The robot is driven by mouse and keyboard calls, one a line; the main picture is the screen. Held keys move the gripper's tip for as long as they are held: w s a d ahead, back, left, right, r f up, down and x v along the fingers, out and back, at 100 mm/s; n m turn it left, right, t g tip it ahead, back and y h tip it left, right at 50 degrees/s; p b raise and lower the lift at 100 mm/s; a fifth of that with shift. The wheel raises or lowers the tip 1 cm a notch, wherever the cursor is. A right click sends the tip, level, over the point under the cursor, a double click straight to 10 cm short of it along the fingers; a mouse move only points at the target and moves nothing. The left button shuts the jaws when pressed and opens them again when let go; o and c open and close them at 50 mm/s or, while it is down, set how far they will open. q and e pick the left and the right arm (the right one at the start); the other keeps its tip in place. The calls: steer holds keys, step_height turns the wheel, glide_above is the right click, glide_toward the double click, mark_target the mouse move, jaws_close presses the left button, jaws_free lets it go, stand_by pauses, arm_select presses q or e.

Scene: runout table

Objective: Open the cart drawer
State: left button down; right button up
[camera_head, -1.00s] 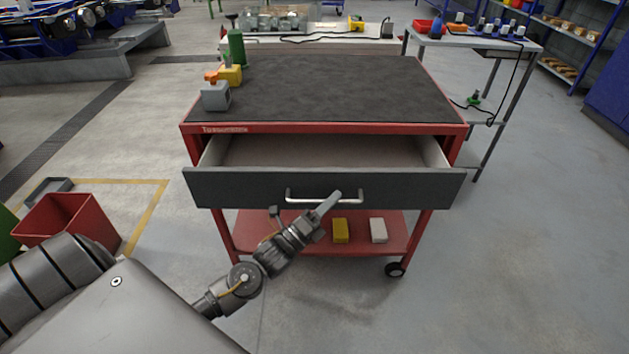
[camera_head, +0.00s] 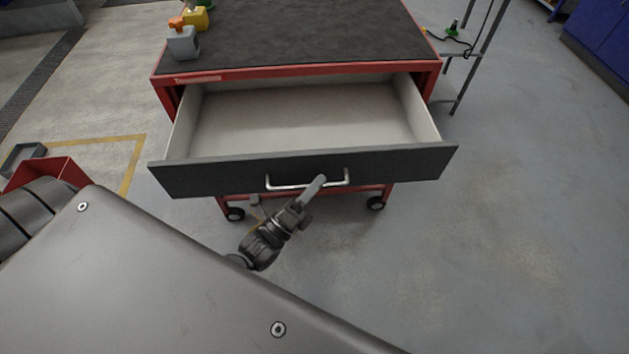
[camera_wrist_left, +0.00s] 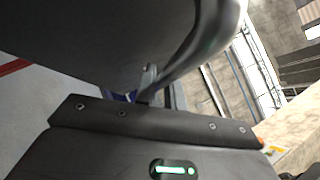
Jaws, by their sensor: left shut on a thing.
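The red cart (camera_head: 300,70) stands ahead with a dark top mat. Its drawer (camera_head: 300,120) is pulled well out and its pale inside looks empty. The dark grey drawer front (camera_head: 210,178) carries a silver bar handle (camera_head: 285,186). My left gripper (camera_head: 312,190) is at the right part of the handle and shut on it. In the left wrist view the handle (camera_wrist_left: 205,45) curves close above the gripper body, beside the dark drawer front (camera_wrist_left: 100,35). The exact finger contact is hidden there. My right gripper is not in view.
A red bin (camera_head: 45,173) stands on the floor at left.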

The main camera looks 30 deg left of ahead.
arm_select(q)
steer(key=c, duration=1.8)
jaws_free()
steer(key=shift+o, duration=0.2)
steer(key=shift+s+a+f, duration=0.1)
steer(key=shift+s+f, duration=0.1)
steer(key=shift+s, duration=0.1)
steer(key=b+v, duration=0.1)
steer(key=v, duration=0.9)
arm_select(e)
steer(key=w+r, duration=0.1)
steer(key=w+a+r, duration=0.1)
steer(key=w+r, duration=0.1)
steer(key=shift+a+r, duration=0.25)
